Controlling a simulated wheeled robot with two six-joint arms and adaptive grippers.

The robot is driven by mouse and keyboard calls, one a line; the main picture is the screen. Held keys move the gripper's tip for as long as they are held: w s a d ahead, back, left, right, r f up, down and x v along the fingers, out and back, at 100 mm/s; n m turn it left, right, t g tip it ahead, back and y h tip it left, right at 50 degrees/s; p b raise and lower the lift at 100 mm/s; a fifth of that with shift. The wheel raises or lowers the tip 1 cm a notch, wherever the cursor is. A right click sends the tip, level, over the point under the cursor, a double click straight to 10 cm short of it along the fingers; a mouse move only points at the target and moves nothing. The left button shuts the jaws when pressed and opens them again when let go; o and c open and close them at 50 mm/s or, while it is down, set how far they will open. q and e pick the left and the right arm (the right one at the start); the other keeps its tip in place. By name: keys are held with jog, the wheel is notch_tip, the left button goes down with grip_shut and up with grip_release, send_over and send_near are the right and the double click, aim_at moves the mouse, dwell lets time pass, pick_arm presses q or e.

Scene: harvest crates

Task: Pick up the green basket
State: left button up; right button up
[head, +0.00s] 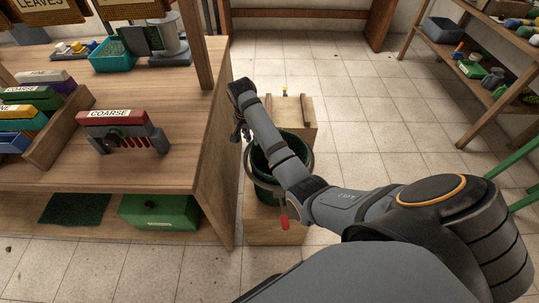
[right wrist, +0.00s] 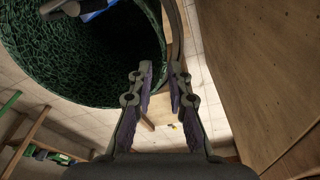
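The green basket (head: 262,160) stands on a low wooden box beside the bench, partly hidden behind my right forearm. In the right wrist view the basket (right wrist: 40,62) fills the upper left, with its open mouth and mesh inner wall showing. A grey curved strip, seemingly its handle (right wrist: 176,35), passes just beyond the fingertips. My right gripper (right wrist: 160,75) is open, its two fingers apart with no object clearly gripped. In the head view the right gripper (head: 240,112) is at the basket's far left side, near the bench end. My left gripper is not in view.
The wooden bench (head: 190,130) with its upright post is close on the left, carrying label blocks and a teal tray (head: 112,62). A green box (head: 158,213) sits on its lower shelf. A shelf rack (head: 480,110) stands right. Tiled floor between is clear.

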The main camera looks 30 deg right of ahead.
aim_at(257, 154)
jog(key=f, duration=0.4)
jog(key=shift+s+d+b, duration=0.15)
jog(key=shift+d+b, duration=0.05)
jog(key=shift+b, duration=0.2)
jog(key=shift+w+d+f, duration=0.1)
jog(key=shift+w+f, duration=0.05)
jog(key=shift+f, duration=0.5)
jog(key=shift+w+f, duration=0.15)
jog(key=shift+f, duration=0.45)
jog(key=shift+d+f+b, duration=0.15)
jog(key=shift+f+b, duration=0.2)
jog(key=shift+f, duration=0.3)
jog(key=f, duration=0.2)
jog(key=f+b, duration=0.1)
jog(key=shift+w+d+f, duration=0.1)
jog(key=shift+d+f, duration=0.25)
jog(key=shift+f, duration=0.05)
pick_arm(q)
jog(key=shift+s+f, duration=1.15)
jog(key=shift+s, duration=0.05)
pick_arm(e)
grip_shut()
